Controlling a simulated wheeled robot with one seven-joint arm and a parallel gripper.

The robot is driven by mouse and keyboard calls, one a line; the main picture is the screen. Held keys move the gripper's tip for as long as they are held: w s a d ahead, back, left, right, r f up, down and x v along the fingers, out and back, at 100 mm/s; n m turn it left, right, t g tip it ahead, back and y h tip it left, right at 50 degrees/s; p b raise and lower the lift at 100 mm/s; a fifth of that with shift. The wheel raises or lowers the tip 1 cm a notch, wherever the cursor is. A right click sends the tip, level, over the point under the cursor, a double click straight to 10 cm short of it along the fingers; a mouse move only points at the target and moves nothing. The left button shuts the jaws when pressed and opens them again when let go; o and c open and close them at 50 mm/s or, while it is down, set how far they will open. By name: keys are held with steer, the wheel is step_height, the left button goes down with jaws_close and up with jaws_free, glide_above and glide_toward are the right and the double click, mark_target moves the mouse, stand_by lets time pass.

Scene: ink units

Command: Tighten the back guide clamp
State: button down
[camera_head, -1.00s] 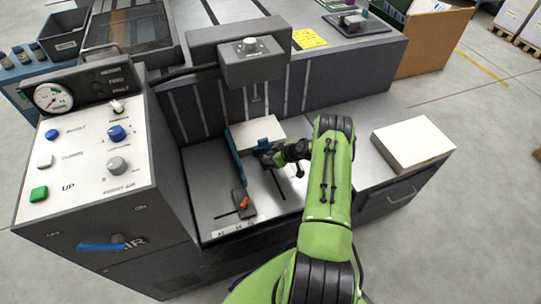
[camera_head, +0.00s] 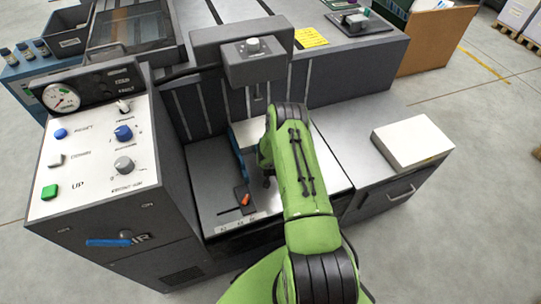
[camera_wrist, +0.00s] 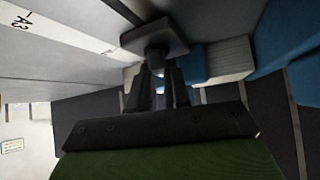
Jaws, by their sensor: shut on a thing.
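In the wrist view my gripper (camera_wrist: 157,92) is shut on a small dark knob (camera_wrist: 158,62) under a grey block (camera_wrist: 155,36). I take this to be the back guide clamp, though its lever and setting cannot be made out. Blue guide plates (camera_wrist: 290,35) stand to the right, with the edge of a paper stack (camera_wrist: 226,58) between them. In the head view my green arm hides the gripper and the clamp. The blue guide (camera_head: 238,158) and the paper stack (camera_head: 247,131) show just left of the arm.
An orange-tipped lever (camera_head: 246,199) sits on the feed table left of my arm. The control panel (camera_head: 95,150) rises at the left, and a grey housing (camera_head: 255,65) overhangs behind. A white paper stack (camera_head: 412,141) lies on the right side table, with bare surface around it.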

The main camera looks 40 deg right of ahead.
steer(key=m+g+h, duration=0.1)
steer(key=m+g+b, duration=0.1)
steer(key=m, duration=0.1)
steer(key=m+h+b, duration=0.1)
steer(key=m, duration=0.1)
steer(key=shift+w+a+f+g+h, duration=0.1)
steer(key=shift+a+f+g+h, duration=0.2)
steer(key=shift+a+g, duration=0.1)
steer(key=shift+g, duration=0.3)
steer(key=c, duration=1.1)
jaws_free()
steer(key=shift+d, duration=0.1)
steer(key=shift+r, duration=0.15)
steer(key=shift+a+r, duration=0.2)
steer(key=shift+r, duration=0.1)
steer(key=p+v, duration=0.1)
steer(key=v, duration=0.4)
steer(key=p+v, duration=0.2)
steer(key=v, duration=0.3)
steer(key=p+v, duration=0.1)
steer(key=v, duration=0.4)
steer(key=shift+s+a+f+p, duration=0.1)
steer(key=shift+s+f+p, duration=0.15)
steer(key=shift+p, duration=0.15)
